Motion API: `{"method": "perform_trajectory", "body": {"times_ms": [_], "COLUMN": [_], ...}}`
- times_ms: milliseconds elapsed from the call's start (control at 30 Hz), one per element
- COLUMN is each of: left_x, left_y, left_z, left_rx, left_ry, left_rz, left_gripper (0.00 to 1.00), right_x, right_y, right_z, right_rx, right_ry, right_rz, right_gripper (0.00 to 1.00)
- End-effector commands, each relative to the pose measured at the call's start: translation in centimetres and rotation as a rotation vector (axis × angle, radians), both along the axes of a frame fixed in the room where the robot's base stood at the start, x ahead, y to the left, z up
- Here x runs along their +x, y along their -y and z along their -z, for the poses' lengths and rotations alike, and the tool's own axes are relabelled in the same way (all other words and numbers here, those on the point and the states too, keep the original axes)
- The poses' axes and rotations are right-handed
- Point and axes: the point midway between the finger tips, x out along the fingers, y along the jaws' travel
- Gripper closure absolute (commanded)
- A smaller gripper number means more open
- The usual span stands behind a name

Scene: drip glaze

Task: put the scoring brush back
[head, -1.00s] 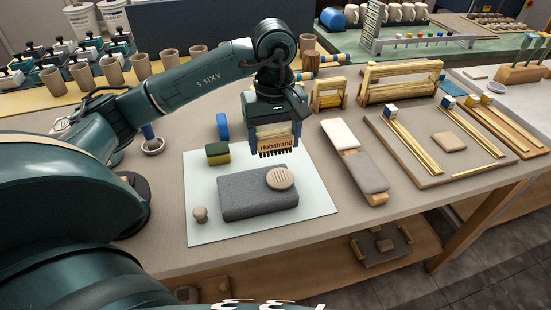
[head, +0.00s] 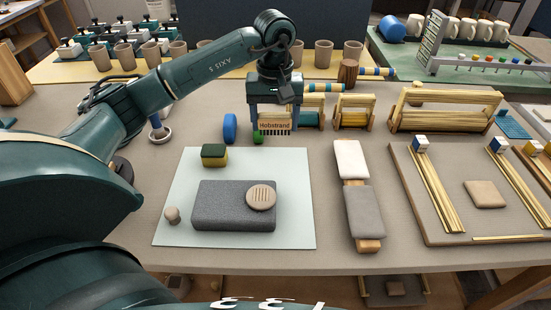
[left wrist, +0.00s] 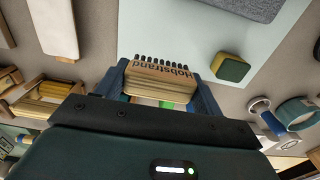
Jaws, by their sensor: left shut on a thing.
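The scoring brush (head: 274,125), a wooden block marked "Hobstrand" with dark bristles, is held in my left gripper (head: 272,127). The bristles point down in the head view. In the left wrist view the brush (left wrist: 158,78) sits between the two blue fingers of the left gripper (left wrist: 160,85), bristles away from the palm. The gripper is shut on it, above the table behind the pale mat (head: 292,225). A green thing (head: 258,138) shows partly below the brush; its full shape is hidden. My right gripper is not in view.
Wooden racks (head: 354,111) stand behind and to the right. A grey block (head: 225,215) lies on the mat. Bare table (head: 320,160) lies between mat and racks.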

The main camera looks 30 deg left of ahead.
Motion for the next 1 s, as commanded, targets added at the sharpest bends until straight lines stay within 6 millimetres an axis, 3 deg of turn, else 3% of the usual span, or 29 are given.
{"method": "perform_trajectory", "body": {"times_ms": [167,433,867,1000], "left_x": [0.3,0.2,0.2,0.3], "left_y": [-0.2,-0.2,-0.2,-0.2], "left_z": [0.5,5.2,9.8,10.1], "left_rx": [0.000,0.000,0.000,0.001], "left_ry": [-0.001,-0.004,-0.002,0.001], "left_rz": [0.014,0.015,0.015,0.015], "left_gripper": [0.50,0.50,0.50,0.50], "right_x": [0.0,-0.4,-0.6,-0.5], "right_y": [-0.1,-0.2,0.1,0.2], "right_z": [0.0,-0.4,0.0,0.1], "right_rx": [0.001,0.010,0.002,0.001], "right_ry": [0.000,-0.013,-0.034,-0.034], "right_rz": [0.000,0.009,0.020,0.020], "right_gripper": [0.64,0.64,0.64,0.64]}}
